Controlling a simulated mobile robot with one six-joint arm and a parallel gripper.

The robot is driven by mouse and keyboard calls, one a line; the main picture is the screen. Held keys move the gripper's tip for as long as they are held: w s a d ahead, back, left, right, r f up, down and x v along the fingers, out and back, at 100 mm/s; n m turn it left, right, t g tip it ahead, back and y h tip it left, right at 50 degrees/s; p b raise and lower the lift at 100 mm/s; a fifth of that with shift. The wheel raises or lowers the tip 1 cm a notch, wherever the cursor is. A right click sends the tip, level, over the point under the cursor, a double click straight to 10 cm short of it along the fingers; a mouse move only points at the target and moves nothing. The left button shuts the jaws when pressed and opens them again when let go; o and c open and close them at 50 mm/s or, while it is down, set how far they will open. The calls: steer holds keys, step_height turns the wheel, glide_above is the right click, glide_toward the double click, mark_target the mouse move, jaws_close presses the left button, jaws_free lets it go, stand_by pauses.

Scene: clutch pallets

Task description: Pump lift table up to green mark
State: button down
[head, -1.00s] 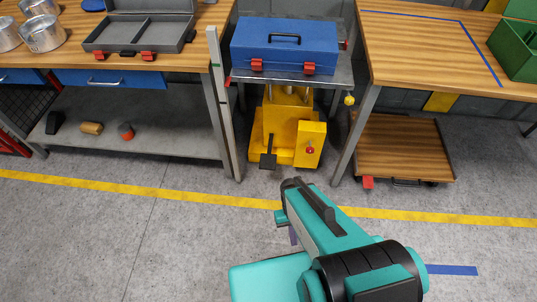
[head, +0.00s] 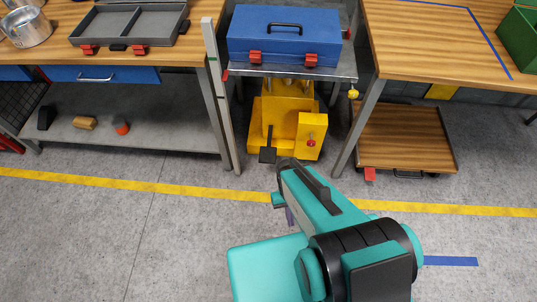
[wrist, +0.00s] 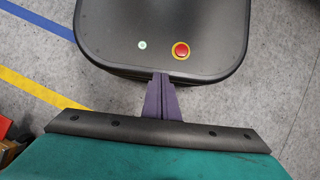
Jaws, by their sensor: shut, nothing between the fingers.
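The lift table has a yellow base (head: 283,115) and a dark grey platform (head: 290,71) carrying a closed blue toolbox (head: 284,38). A black foot pedal (head: 267,154) sticks out low at its front, and a red knob (head: 311,142) is on the yellow body. A pale upright post (head: 222,110) stands to its left with a small green mark (head: 213,58). A red pointer (head: 225,75) at the platform's left edge appears lower than the mark. My gripper (head: 290,215) is shut and empty, in front of the pedal and apart from it.
A left workbench (head: 110,58) holds an open grey case (head: 130,25); its lower shelf (head: 150,135) holds small parts. A right workbench (head: 450,45) stands above a low wooden trolley (head: 405,140). A yellow floor line (head: 130,184) crosses in front. The grey floor there is clear.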

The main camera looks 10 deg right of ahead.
steer(key=w+f+b, duration=0.4)
steer(key=w+b, duration=0.1)
steer(key=w, duration=0.3)
steer(key=n+t+b, duration=0.4)
steer(key=b, duration=1.3)
glide_above(268, 154)
steer(key=f, duration=0.1)
steer(key=shift+w+a+r, duration=0.25)
steer(key=shift+w, duration=0.15)
steer(key=shift+f+b, duration=0.15)
steer(key=shift+b, duration=0.15)
steer(key=shift+s+d+f+b, duration=0.1)
steer(key=shift+s+f+b, duration=0.1)
steer(key=shift+f+b, duration=1.35)
steer(key=shift+s+f+b, duration=0.15)
steer(key=shift+f+b, duration=1.05)
steer(key=shift+f, duration=0.65)
